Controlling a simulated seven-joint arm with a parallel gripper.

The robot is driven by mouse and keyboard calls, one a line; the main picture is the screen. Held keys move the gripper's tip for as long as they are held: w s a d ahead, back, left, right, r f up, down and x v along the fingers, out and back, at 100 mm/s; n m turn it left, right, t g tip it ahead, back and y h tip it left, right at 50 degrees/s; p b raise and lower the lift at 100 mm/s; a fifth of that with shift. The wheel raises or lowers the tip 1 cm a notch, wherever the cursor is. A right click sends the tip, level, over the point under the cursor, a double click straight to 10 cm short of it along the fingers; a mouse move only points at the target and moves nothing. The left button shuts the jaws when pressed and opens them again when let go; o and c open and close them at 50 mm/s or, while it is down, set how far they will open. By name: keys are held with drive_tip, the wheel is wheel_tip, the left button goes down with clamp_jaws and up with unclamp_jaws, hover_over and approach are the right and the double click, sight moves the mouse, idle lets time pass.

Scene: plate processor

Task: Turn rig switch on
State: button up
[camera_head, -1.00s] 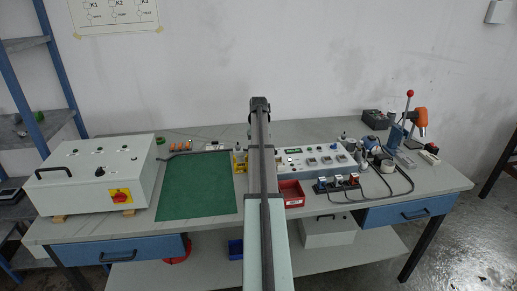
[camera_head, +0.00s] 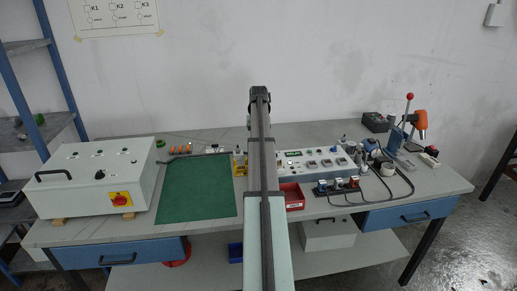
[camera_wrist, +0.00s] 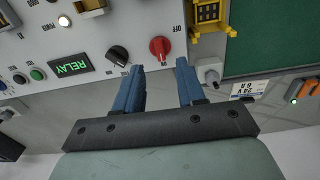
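The test rig (camera_head: 318,174) is a pale panel box at the back middle of the bench, partly hidden by my arm in the head view. In the wrist view its panel (camera_wrist: 90,25) shows upside down, with a red rotary switch (camera_wrist: 160,47) beside an OFF mark. A black knob (camera_wrist: 118,55) sits left of it, beside a green-lit RELAY display (camera_wrist: 70,65). My gripper (camera_wrist: 160,66) is open and empty. Its two blue fingers appear apart, with the red switch showing between and just beyond their tips; contact cannot be told. The head view hides the fingers behind my arm.
A yellow holder (camera_wrist: 209,15) and a grey-tipped part (camera_wrist: 209,72) are close right of the fingers. A green mat (camera_head: 197,187) lies left of my arm, a red bin (camera_head: 291,196) right. A white cabinet (camera_head: 88,180) with a red-yellow switch (camera_head: 121,199) stands far left.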

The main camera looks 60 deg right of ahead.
wheel_tip(320, 180, up, 8)
idle(0.4)
idle(0.4)
